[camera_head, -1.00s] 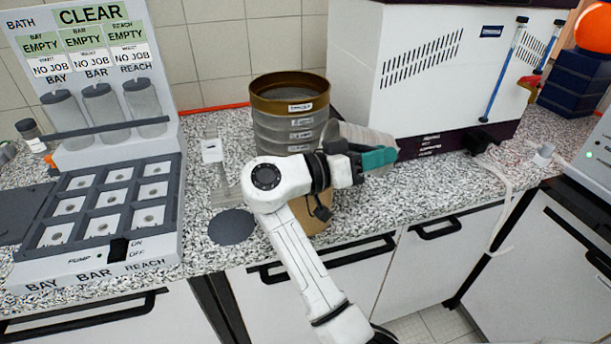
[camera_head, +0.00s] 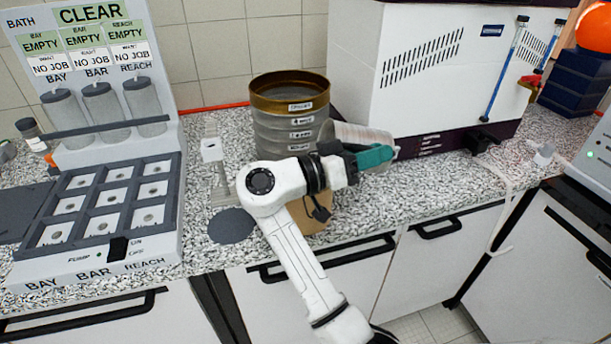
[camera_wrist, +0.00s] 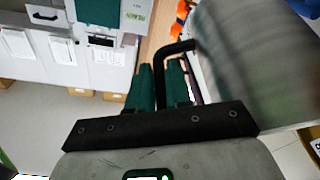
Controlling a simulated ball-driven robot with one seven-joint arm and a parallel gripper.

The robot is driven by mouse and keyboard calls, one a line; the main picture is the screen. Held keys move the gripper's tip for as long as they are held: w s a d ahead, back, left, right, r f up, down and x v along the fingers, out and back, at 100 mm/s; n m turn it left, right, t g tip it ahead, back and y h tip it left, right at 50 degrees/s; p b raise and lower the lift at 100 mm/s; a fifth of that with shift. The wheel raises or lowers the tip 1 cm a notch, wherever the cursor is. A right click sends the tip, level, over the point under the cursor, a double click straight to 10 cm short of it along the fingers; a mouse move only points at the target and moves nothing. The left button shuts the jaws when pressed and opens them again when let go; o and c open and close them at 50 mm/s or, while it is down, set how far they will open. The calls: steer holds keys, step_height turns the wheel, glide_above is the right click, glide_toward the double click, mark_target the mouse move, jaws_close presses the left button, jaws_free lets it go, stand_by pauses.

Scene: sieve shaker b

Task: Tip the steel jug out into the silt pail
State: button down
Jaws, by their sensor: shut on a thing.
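The steel jug (camera_head: 358,135) is tilted well over, almost on its side, behind my gripper in the head view. In the wrist view the jug (camera_wrist: 262,75) is a large grey metal body at the right, with a black handle. My gripper (camera_head: 384,154) has teal fingers, which also show in the wrist view (camera_wrist: 160,82). They are shut on the jug's handle. A tan container (camera_head: 312,215) is mostly hidden behind my arm below the jug; I cannot tell whether it is the silt pail. The jug's contents do not show.
A sieve stack (camera_head: 290,112) with a brass top stands just left of the jug. A large white machine (camera_head: 420,70) stands behind it. A grey rack (camera_head: 100,205) is at the left. A dark disc (camera_head: 231,226) lies on the speckled worktop. The worktop right of the gripper is mostly clear.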

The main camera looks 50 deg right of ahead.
mark_target(356, 148)
steer(key=shift+w+a+f+h+b, duration=0.1)
steer(key=shift+w+a+h+b, duration=0.4)
steer(key=shift+w+a+h, duration=0.2)
stand_by(1.0)
steer(key=shift+w+a+r+n+g+h+b, duration=0.25)
steer(key=shift+w+a+r+g+h, duration=0.1)
steer(key=shift+a+g+h, duration=0.15)
steer(key=shift+w+a+r+n+g+h+b, duration=0.1)
steer(key=shift+w+a+r+n+g+h, duration=0.2)
steer(key=shift+h, duration=0.3)
stand_by(1.5)
steer(key=shift+r, duration=0.1)
